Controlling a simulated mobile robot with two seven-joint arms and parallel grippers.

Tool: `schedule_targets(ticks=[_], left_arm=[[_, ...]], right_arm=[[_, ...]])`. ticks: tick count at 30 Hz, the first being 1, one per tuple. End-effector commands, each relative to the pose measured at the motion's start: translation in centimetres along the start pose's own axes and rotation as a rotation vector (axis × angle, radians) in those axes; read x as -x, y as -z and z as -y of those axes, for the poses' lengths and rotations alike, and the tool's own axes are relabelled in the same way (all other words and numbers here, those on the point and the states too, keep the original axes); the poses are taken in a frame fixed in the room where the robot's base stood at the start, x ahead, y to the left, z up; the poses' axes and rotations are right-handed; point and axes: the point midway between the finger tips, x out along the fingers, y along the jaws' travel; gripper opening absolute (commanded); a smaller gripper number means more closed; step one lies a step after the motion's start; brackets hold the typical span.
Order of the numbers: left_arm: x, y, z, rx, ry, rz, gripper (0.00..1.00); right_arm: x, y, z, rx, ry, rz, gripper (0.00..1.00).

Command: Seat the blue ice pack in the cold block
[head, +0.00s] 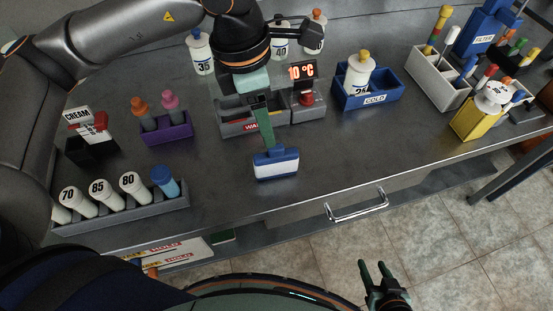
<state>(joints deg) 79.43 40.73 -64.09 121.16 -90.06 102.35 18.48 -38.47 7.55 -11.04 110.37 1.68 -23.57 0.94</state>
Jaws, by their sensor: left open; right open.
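The blue ice pack (276,169), blue on top with a white front, is near the table's front edge in the head view. My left gripper (268,147) reaches down from above, and its green finger ends at the top of the pack. It is open; whether its fingers straddle the pack or touch it I cannot tell. The cold block (376,100) is blue, labelled COLD, and stands to the right and behind. A white bottle with a yellow cap (358,74) stands in it. My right gripper (374,268) is open and empty in front of the table, over the floor.
A grey warming block (238,129) with a 10 °C display (301,72) stands behind the pack. Left are a purple rack (168,134) and a grey tube rack (130,218). A yellow container (473,124) stands right. The table right of the pack is clear.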

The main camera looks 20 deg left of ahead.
Motion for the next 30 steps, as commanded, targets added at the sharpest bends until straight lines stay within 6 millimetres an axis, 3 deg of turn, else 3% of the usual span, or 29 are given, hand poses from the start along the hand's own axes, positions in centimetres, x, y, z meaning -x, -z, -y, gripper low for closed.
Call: schedule_targets(ticks=[18, 26, 30], left_arm=[[-7.1, -0.6, 0.9, -0.001, 0.004, 0.000, 0.62], [-7.6, -0.7, 0.9, -0.002, 0.002, 0.002, 0.62], [-7.5, -0.7, 0.9, -0.003, 0.002, 0.002, 0.50]], right_arm=[[0.5, 0.0, -0.2, 0.000, -0.006, 0.000, 0.50], [0.5, -0.1, -0.3, 0.000, -0.008, 0.002, 0.50], [0.5, -0.1, -0.3, -0.001, -0.008, 0.003, 0.50]])
